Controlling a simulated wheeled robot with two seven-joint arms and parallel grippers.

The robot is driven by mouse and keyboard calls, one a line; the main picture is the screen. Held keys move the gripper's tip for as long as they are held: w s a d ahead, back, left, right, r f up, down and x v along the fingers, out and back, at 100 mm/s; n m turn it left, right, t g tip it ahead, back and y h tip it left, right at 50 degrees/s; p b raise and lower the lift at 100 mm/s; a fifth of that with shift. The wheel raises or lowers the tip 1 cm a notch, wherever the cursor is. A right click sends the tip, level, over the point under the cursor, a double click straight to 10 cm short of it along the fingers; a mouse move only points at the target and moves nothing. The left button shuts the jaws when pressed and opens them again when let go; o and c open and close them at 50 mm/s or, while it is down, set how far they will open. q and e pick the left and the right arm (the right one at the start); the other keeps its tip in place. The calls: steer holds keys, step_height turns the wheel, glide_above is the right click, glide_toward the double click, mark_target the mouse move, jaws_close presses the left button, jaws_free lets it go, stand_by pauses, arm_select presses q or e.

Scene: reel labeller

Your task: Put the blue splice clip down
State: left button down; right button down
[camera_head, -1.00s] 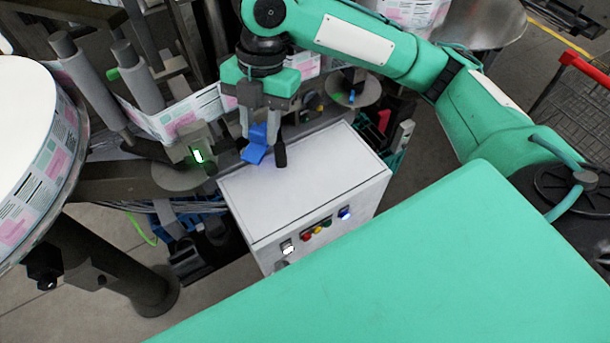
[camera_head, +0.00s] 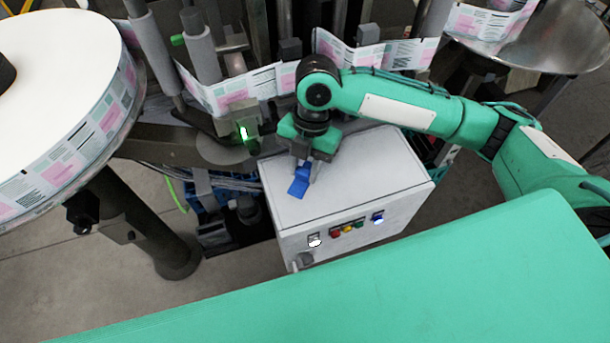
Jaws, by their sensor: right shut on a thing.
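The blue splice clip (camera_head: 299,184) is at the left part of the white control cabinet's top (camera_head: 360,178). My right gripper (camera_head: 308,172) points down over the cabinet and is shut on the clip. The clip's lower end is at or just above the cabinet top; I cannot tell whether it touches. The gripper body hides the clip's upper part. My left gripper is not in view.
The cabinet front has coloured buttons (camera_head: 348,229). A large label reel (camera_head: 60,110) stands at the left. The printed label web (camera_head: 240,90) runs behind the cabinet. The cabinet top to the right of the clip is clear.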

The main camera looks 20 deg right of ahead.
mark_target(304, 181)
steer(key=shift+f+p, duration=0.3)
steer(key=shift+f, duration=2.25)
steer(key=c, duration=1.1)
jaws_free()
steer(key=shift+f, duration=0.1)
steer(key=shift+o, duration=0.2)
steer(key=b+v, duration=0.2)
steer(key=v, duration=1)
